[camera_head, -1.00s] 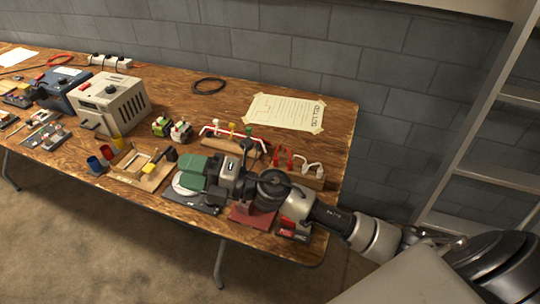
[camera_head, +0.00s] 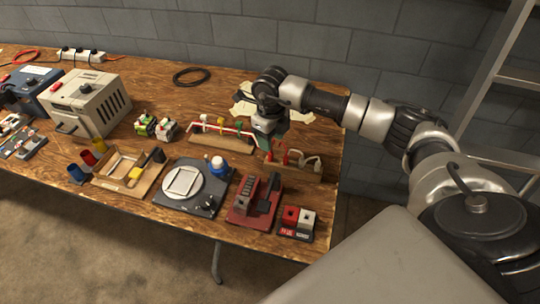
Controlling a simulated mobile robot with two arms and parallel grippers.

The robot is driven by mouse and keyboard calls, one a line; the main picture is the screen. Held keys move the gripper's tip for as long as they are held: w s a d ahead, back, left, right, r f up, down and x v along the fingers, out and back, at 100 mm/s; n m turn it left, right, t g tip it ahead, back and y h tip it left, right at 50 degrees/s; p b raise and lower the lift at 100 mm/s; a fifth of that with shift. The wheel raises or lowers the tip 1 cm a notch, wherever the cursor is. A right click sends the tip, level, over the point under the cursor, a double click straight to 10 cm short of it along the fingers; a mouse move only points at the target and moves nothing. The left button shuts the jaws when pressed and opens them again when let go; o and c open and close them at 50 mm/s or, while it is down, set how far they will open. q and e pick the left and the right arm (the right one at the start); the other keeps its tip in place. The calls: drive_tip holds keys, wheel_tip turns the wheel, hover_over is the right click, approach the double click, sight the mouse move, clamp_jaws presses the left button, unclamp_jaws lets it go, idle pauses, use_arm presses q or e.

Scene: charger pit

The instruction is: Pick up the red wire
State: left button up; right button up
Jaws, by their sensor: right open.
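A small wooden block (camera_head: 305,172) stands near the right end of the table. It holds a red wire (camera_head: 287,157) and white looped wires (camera_head: 312,160) beside it. My right gripper (camera_head: 267,146) is open and points down just behind and left of the red wire, which it partly hides. I cannot tell whether they touch. My left gripper is out of view.
Left of the gripper is a wooden stand (camera_head: 215,139) with a red-and-white rod. In front are a red device (camera_head: 252,204), a dark plate device (camera_head: 190,187) and a red-and-white socket block (camera_head: 297,219). A taped paper sheet (camera_head: 243,108) lies behind.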

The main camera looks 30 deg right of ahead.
sight(270, 154)
wheel_tip(270, 154, down, 7)
drive_tip(key=shift+r+p, duration=0.1)
drive_tip(key=shift+p, duration=0.4)
drive_tip(key=shift+a, duration=0.1)
clamp_jaws()
